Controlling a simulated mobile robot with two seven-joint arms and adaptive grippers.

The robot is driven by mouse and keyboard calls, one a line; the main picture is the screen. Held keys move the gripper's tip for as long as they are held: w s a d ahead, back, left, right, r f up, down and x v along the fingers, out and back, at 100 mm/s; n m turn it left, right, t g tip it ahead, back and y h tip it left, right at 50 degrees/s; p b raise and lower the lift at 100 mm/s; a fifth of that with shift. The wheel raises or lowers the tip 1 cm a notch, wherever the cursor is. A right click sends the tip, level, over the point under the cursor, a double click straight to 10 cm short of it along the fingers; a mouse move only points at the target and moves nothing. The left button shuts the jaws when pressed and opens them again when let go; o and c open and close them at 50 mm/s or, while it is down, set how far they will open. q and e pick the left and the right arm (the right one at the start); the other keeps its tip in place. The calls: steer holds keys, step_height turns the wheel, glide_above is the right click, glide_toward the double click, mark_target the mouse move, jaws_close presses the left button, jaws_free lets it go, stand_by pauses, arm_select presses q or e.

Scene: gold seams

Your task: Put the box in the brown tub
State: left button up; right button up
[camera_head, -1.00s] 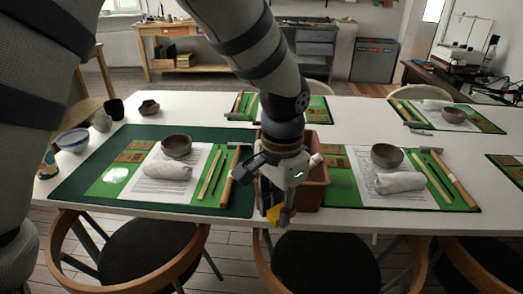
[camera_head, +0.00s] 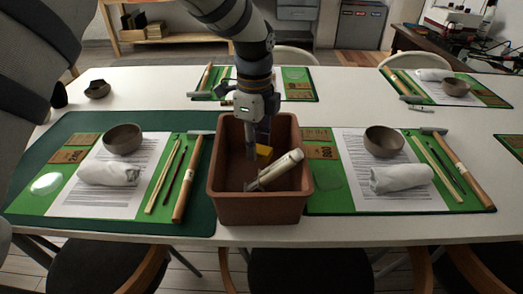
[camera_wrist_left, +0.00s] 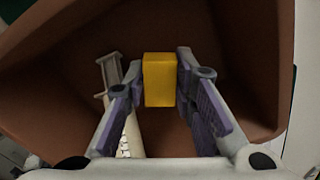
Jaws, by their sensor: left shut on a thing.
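The box is a small yellow block; it shows in the left wrist view (camera_wrist_left: 159,80) between my fingers and in the head view (camera_head: 264,151) inside the tub. The brown tub (camera_head: 260,211) stands on the table between two place mats. My left gripper (camera_head: 257,148) reaches down into the tub from above. In the left wrist view my left gripper (camera_wrist_left: 160,82) is shut on the box. I cannot tell whether the box touches the tub's floor. My right gripper is not in view.
A white syringe-like tube (camera_head: 275,171) lies tilted in the tub beside my gripper. Green mats with bowls (camera_head: 123,139), (camera_head: 384,141), rolled cloths and sticks flank the tub. Bare white table (camera_head: 345,88) lies behind it.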

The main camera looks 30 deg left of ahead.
mark_target(256, 171)
arm_select(q)
step_height(256, 171, down, 5)
steer(key=shift+s, duration=0.1)
steer(key=o, duration=0.9)
steer(key=shift+c, duration=0.2)
step_height(256, 171, up, 12)
steer(key=shift+r+p, duration=0.1)
steer(key=shift+p, duration=0.25)
